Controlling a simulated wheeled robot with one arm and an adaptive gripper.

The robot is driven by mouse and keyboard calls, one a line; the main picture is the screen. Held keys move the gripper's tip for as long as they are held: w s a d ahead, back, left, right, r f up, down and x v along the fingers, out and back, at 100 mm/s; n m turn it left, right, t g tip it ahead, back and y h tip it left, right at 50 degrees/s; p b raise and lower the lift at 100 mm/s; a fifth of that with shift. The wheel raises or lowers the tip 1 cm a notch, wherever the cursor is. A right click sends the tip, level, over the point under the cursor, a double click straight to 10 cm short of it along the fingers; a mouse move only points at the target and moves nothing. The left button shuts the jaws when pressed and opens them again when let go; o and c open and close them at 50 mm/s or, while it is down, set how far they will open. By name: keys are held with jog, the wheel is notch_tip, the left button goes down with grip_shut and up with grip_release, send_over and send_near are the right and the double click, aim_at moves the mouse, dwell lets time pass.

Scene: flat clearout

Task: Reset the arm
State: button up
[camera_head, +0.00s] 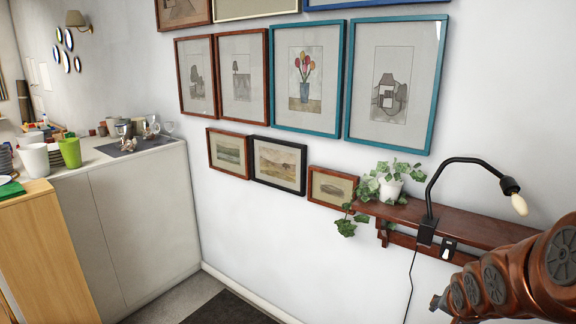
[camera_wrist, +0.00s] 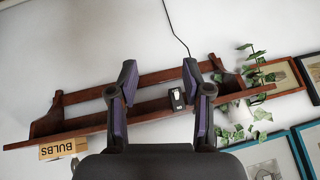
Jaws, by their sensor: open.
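My gripper (camera_wrist: 162,95) shows in the wrist view with its two dark, purple-padded fingers spread apart and nothing between them. The wrist view is upside down, with the wooden wall shelf (camera_wrist: 90,122) beyond the fingers. In the head view my copper-coloured arm reaches in at the lower right, in front of the wall shelf (camera_head: 465,222). The gripper itself cannot be made out clearly there.
A black lamp (camera_head: 428,205) and a potted ivy (camera_head: 390,188) are at the shelf. A box marked BULBS (camera_wrist: 62,149) shows in the wrist view. Framed pictures (camera_head: 305,78) cover the wall. A white cabinet (camera_head: 145,225) with cups stands left.

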jog(key=s+a+n+g, duration=0.2)
jog(key=s+a, duration=0.4)
jog(key=s, duration=0.3)
jog(key=s+a+n+g+y, duration=0.1)
jog(key=s+a+n+g, duration=0.2)
jog(key=s+a, duration=0.3)
jog(key=s+a+n+g+y, duration=0.1)
jog(key=s+a+n+g, duration=0.2)
jog(key=s, duration=1)
jog(key=a, duration=0.2)
jog(key=shift+a+r+b, duration=0.3)
jog(key=shift+a, duration=0.1)
jog(key=shift+s, duration=0.1)
